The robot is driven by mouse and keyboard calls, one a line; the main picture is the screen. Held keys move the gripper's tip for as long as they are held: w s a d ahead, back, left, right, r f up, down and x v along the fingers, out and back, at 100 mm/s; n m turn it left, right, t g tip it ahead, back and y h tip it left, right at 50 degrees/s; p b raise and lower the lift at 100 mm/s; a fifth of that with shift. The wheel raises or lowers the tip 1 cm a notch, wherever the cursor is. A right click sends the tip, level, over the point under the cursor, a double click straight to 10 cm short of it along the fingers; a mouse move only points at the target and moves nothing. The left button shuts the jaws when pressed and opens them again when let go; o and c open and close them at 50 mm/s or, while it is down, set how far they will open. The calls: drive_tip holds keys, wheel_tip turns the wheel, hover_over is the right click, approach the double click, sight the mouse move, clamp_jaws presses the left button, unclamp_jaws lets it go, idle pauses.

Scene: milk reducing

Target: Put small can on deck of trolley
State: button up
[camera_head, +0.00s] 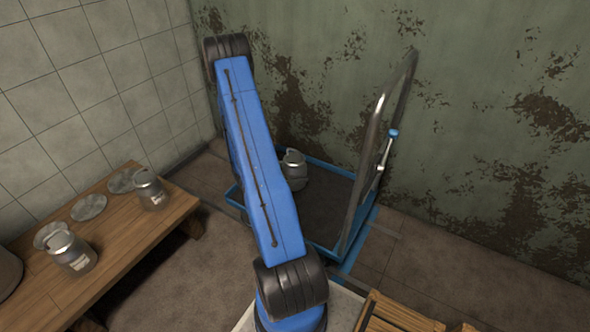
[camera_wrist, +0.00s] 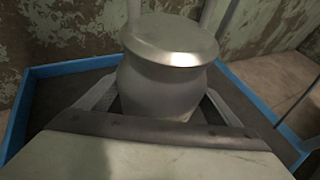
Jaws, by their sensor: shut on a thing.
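A small grey metal can (camera_head: 294,170) with a lid shows just right of my blue arm in the head view, over the trolley deck (camera_head: 325,208). The deck is dark with a blue rim. In the wrist view the can (camera_wrist: 168,75) stands upright between the fingers of my gripper (camera_wrist: 165,100), which is shut on it. The blue rim (camera_wrist: 75,67) runs on both sides of the can there. Whether the can's base touches the deck is hidden. My arm covers the left part of the trolley in the head view.
The trolley's tall metal handle (camera_head: 373,130) rises at the right of the deck. A wooden bench (camera_head: 135,235) at left holds two cans (camera_head: 150,190) (camera_head: 72,254) and round lids (camera_head: 88,207). Wooden slats (camera_head: 395,314) lie at the bottom. Walls stand close behind.

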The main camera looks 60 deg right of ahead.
drive_tip(key=shift+f, duration=2.1)
drive_tip(key=shift+f, duration=0.15)
drive_tip(key=o, duration=1.9)
drive_tip(key=shift+o, duration=0.2)
